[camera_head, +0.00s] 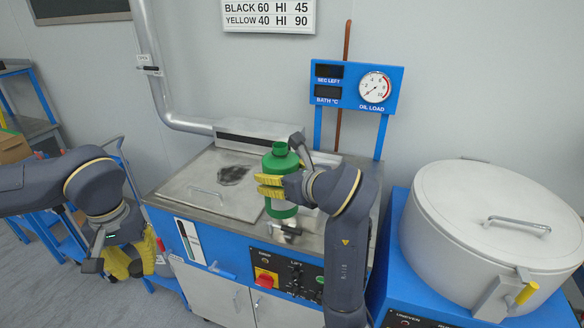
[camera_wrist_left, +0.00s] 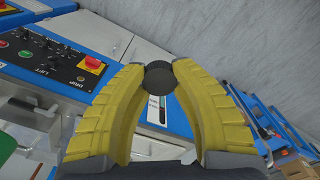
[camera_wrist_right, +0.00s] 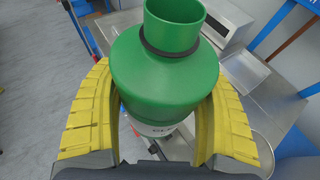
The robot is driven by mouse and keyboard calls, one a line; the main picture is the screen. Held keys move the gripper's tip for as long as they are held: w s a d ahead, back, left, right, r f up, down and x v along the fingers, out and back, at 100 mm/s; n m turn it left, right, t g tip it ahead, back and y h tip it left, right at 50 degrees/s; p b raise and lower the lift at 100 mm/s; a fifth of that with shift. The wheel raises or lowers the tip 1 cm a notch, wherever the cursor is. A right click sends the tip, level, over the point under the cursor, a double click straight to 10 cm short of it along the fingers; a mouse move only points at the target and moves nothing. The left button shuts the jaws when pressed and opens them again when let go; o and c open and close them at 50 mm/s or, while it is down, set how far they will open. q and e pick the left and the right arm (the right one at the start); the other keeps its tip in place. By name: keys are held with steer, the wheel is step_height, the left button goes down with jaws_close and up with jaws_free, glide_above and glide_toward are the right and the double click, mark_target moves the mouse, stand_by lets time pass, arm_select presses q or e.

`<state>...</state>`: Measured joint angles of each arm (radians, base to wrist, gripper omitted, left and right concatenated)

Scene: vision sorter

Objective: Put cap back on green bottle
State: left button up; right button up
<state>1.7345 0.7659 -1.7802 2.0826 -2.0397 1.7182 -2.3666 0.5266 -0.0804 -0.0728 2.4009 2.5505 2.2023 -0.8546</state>
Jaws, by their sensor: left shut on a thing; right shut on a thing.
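The green bottle (camera_head: 281,160) with a white label is upright over the blue-and-steel machine in the head view. My right gripper (camera_head: 272,186) is shut around its body. In the right wrist view the bottle (camera_wrist_right: 165,75) stands between the yellow fingers, its neck open and uncapped, with a dark ring around the neck. My left gripper (camera_head: 138,262) is low at the left, in front of the machine and well apart from the bottle. In the left wrist view its fingertips are shut on a dark round cap (camera_wrist_left: 160,77).
The machine's steel lid (camera_head: 212,185) lies left of the bottle, and its control panel (camera_head: 288,275) faces front. A large lidded drum (camera_head: 490,220) stands at the right. A gauge board (camera_head: 355,88) rises behind. Open floor shows at the lower left.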

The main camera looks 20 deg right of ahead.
steer(key=s+a+n+g+y, duration=0.2)
steer(key=s+a+n+y, duration=0.2)
steer(key=a, duration=0.4)
steer(key=shift+s+y, duration=0.3)
steer(key=shift+s, duration=0.45)
steer(key=shift+a, duration=0.1)
arm_select(q)
steer(key=shift+w+d+r, duration=0.3)
steer(key=shift+r, duration=0.05)
steer(key=w+d+r+n, duration=0.1)
steer(key=w+d+r, duration=0.2)
steer(key=d+r, duration=2.2)
steer(key=shift+r, duration=0.4)
steer(key=shift+w+f, duration=0.1)
